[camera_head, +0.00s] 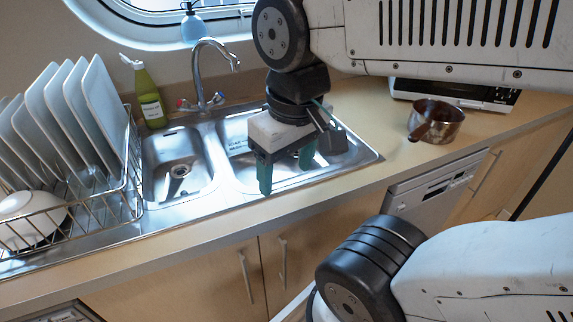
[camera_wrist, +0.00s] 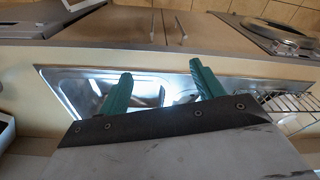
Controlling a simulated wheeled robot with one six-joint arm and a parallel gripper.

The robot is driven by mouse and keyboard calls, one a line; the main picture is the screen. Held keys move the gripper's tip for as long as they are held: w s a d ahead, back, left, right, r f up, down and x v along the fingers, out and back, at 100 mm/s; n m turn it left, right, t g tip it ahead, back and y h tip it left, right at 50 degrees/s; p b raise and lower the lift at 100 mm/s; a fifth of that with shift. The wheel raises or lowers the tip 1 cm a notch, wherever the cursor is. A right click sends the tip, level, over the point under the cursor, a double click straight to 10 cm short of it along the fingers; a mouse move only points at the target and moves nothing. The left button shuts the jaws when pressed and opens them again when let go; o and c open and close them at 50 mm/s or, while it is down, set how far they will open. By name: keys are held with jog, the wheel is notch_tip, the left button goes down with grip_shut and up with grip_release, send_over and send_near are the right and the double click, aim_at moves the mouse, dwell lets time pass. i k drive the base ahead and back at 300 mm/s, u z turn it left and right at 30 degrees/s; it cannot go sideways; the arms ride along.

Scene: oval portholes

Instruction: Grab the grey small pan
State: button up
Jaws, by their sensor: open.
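The small pan (camera_head: 436,121) stands on the counter to the right of the sink in the head view. It looks brownish grey, with a dark brown handle pointing toward the front left. My gripper (camera_head: 287,172) hangs over the right sink basin, left of the pan and apart from it. Its two green fingers are spread and nothing is between them. In the wrist view the open fingers (camera_wrist: 159,88) point over the metal sink; I cannot make out the pan there.
A steel sink (camera_head: 222,196) with a tall faucet (camera_head: 208,75) fills the counter's middle. A dish rack (camera_head: 134,170) with white plates stands at left, beside a green bottle (camera_head: 149,97). A white appliance (camera_head: 455,94) is behind the pan. Bare counter (camera_head: 375,140) lies between sink and pan.

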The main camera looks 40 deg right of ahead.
aim_at(431, 121)
jog(key=z, duration=1.9)
